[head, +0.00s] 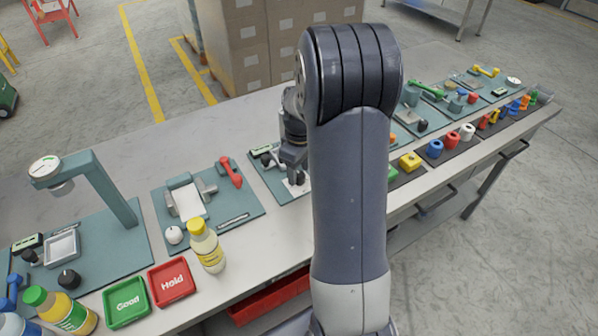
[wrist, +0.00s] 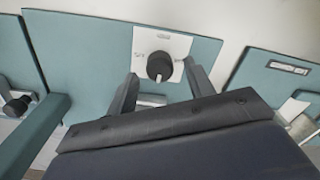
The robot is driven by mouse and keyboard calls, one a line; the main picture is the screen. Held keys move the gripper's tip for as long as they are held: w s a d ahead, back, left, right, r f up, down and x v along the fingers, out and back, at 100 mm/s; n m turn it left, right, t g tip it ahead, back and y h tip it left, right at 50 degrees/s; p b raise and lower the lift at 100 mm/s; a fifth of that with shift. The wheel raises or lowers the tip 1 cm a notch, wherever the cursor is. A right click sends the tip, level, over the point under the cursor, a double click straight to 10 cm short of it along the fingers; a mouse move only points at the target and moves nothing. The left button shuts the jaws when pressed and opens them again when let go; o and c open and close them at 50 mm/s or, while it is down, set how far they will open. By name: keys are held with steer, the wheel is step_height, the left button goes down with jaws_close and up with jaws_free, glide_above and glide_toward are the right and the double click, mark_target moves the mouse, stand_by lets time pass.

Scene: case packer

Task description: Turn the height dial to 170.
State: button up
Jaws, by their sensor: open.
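A round black dial (wrist: 160,67) with a pale pointer mark sits on a white plate (wrist: 177,41) on a teal panel. The printing on the plate is too small to read, so I cannot tell the setting. My gripper (wrist: 162,84) is open, with one finger on each side of the dial's near edge in the wrist view. I cannot tell whether the fingers touch it. In the head view my gripper (head: 292,172) points down over the same teal panel (head: 262,168), and my arm hides much of that station.
Left of this station stand a teal panel with a red-handled tool (head: 231,173), a yellow-capped bottle (head: 206,247) and red (head: 171,282) and green (head: 126,302) trays. Right of my arm are several coloured parts, including a yellow block (head: 411,162). Bare table lies along the back left.

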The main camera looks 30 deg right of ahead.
mark_target(299, 173)
step_height(299, 173, up, 9)
steer(key=shift+r, duration=0.2)
stand_by(0.3)
step_height(299, 173, down, 11)
steer(key=shift+r, duration=0.15)
steer(key=shift+m, duration=0.3)
stand_by(0.5)
